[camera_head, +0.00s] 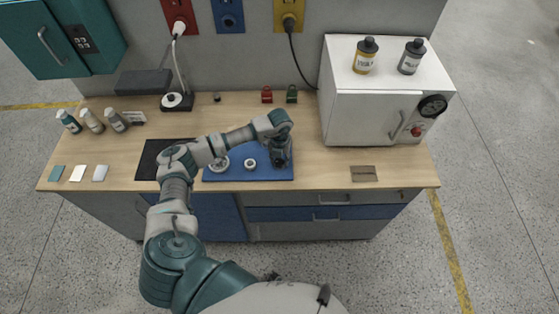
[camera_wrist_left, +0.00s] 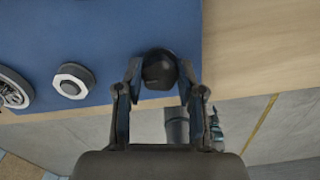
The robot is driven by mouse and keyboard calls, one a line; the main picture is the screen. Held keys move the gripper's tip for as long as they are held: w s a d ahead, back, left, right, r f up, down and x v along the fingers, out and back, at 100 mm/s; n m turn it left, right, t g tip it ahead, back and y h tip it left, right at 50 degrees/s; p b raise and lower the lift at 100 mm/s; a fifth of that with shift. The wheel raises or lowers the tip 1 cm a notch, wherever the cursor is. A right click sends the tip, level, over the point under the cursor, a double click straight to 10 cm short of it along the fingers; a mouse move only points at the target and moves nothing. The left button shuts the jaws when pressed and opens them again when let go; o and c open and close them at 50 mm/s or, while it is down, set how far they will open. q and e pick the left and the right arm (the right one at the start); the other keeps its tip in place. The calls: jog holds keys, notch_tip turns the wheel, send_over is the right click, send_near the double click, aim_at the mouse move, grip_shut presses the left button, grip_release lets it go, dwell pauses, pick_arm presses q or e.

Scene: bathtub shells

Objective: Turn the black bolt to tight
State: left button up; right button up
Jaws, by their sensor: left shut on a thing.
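The black bolt (camera_wrist_left: 158,69) shows as a dark rounded head between my left gripper's fingers in the left wrist view. My left gripper (camera_wrist_left: 157,88) is shut on it, a finger on either side. The bolt stands at the right part of the blue board (camera_wrist_left: 110,25), close to the board's edge. In the head view my left gripper (camera_head: 279,158) points down over the right end of the blue board (camera_head: 228,174) and hides the bolt. How tight the bolt is cannot be told. My right gripper is not in view.
A white nut-like piece (camera_wrist_left: 73,81) and a round metal part (camera_wrist_left: 12,88) sit on the board left of the bolt. A white cabinet (camera_head: 365,115) stands to the right. Bottles (camera_head: 92,121) stand at the left. The wooden bench (camera_head: 320,168) is clear between board and cabinet.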

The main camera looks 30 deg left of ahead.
pick_arm(q)
jog(key=m+b, duration=0.1)
jog(key=m, duration=0.1)
jog(key=m+b, duration=0.2)
jog(key=m, duration=0.1)
jog(key=shift+s+d+f+m, duration=0.1)
jog(key=shift+s+f+m, duration=0.15)
jog(key=shift+f+m, duration=0.1)
jog(key=m+b, duration=0.3)
jog(key=m, duration=0.3)
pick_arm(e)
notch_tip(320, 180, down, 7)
pick_arm(q)
jog(key=m+b, duration=0.2)
jog(key=m, duration=0.2)
jog(key=shift+r+m, duration=0.1)
jog(key=shift+m, duration=0.15)
jog(key=shift+r+m+b, duration=0.2)
jog(key=shift+m+b, duration=0.45)
jog(key=shift+m, duration=0.55)
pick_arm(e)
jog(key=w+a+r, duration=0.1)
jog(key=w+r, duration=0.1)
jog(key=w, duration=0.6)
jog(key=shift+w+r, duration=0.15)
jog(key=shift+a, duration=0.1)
pick_arm(q)
jog(key=shift+w, duration=0.1)
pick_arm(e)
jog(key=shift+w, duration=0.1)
